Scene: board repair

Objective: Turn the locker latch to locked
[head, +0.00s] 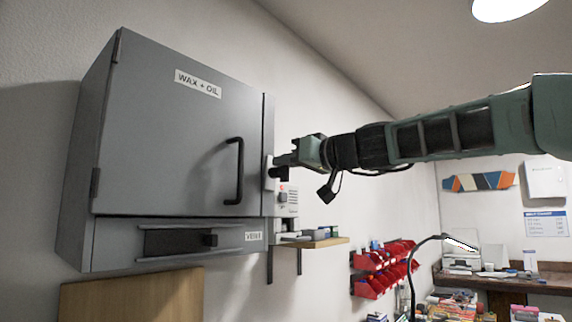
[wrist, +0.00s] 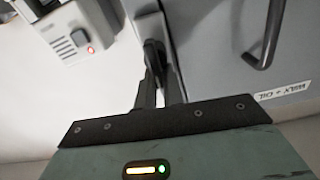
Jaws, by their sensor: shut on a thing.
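The grey locker (head: 175,130) with a "WAX + OIL" label hangs on the wall at the left in the head view, its door shut. The locker also shows at the right of the wrist view (wrist: 210,50). Its latch has a light plate (head: 269,180) at the door's right edge and a dark handle (wrist: 153,50), best seen in the wrist view. My gripper (head: 282,162) reaches in from the right, and its fingers (wrist: 158,72) are shut on the latch handle. The fingers hide part of the handle, so I cannot tell its exact angle.
A black door handle (head: 236,170) stands out left of the latch. A small wall box (head: 287,200) with a red light, also in the wrist view (wrist: 75,38), is close beside the locker. A wooden shelf (head: 315,243) is below. Red bins (head: 380,265) hang further right.

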